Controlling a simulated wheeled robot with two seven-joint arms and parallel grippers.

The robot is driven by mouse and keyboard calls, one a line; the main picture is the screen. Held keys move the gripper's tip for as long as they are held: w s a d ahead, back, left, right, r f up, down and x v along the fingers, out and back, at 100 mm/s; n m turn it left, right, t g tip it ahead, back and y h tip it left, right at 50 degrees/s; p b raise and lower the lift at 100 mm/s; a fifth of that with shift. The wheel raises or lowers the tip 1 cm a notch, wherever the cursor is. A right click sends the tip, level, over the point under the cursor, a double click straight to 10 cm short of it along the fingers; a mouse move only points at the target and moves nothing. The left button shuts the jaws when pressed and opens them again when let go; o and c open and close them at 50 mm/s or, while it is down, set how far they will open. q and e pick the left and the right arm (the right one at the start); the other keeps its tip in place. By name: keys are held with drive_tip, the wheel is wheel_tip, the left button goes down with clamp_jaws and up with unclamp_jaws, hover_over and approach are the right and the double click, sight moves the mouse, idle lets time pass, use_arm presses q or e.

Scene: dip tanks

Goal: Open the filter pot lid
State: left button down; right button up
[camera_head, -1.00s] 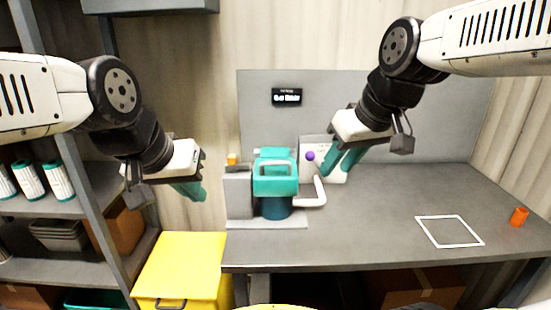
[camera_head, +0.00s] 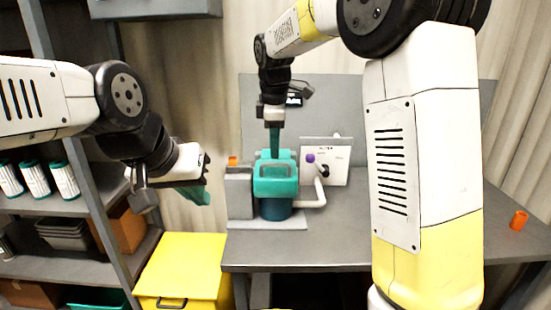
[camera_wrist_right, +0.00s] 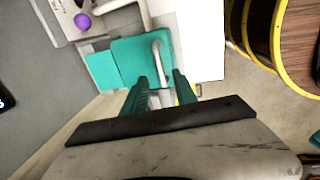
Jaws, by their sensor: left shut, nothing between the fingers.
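The filter pot has a teal lid (camera_head: 276,185) on a dark blue body (camera_head: 274,209). The lid is down on the pot. In the right wrist view the lid (camera_wrist_right: 140,57) lies ahead of the fingertips, with a pale bar (camera_wrist_right: 161,62) along its near side that looks like its handle. My right gripper (camera_head: 275,154) points down over the back of the pot; in the wrist view its fingers (camera_wrist_right: 160,78) are apart, with the bar's end close to the gap. I cannot tell whether they touch it. My left gripper (camera_head: 207,197) is shut and empty, left of the pot.
A grey block (camera_head: 239,192) stands to the left. A yellow bin (camera_head: 185,265) is below left. An orange cup (camera_head: 519,220) is far right. My right arm hides part of the bench.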

sight(275, 164)
drive_tip(key=shift+w+f, duration=0.25)
drive_tip(key=shift+f, duration=0.95)
drive_tip(key=shift+w+f, duration=0.2)
drive_tip(key=shift+f, duration=0.95)
drive_tip(key=shift+c, duration=0.4)
clamp_jaws()
